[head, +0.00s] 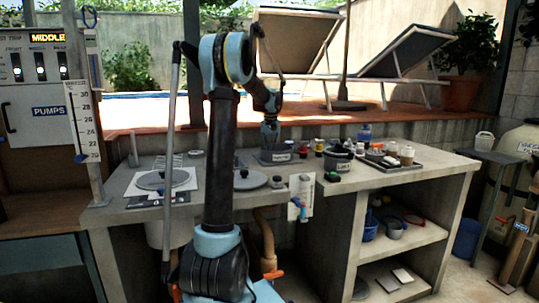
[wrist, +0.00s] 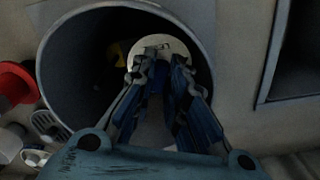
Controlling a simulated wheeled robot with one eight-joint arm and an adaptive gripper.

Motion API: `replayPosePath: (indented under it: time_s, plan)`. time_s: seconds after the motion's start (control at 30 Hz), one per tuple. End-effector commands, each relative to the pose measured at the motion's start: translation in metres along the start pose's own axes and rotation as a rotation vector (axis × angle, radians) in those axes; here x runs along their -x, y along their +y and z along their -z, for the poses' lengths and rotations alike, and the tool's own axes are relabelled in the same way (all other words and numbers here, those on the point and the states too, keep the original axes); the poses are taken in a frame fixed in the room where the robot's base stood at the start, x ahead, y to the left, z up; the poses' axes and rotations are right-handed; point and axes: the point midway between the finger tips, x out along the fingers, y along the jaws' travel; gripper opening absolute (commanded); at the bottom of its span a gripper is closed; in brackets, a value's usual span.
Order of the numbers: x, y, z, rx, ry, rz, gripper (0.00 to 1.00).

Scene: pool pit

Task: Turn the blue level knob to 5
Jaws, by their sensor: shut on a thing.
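In the wrist view the fingers (wrist: 161,66) are inside the pot (wrist: 52,52), close together on a pale round disc (wrist: 158,42) with a small dark mark. The fingers hide part of the disc. I cannot tell which blue part is the level knob. A small blue part (head: 303,218) shows on a white panel on the counter front. A blue pointer (head: 80,158) sits low on the white scale (head: 82,115) at the left.
Something yellow (wrist: 121,50) lies in the dark pot. A red object (wrist: 14,82) lies outside it. Grey round lids (head: 160,180) lie at left.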

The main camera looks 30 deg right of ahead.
Motion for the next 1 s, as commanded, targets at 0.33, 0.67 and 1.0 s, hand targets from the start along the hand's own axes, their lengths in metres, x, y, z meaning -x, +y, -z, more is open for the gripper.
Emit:
replayPosePath:
  time_s: [0.33,0.67,1.0]
  plan:
    - [-0.0001,-0.0028,-0.0005,-0.326,-0.002,0.002,0.0]
    - [-0.0002,-0.0046,0.0001,-0.638,-0.003,0.003,0.0]
    - [-0.0002,-0.0061,0.001,-0.935,-0.004,0.003,0.0]
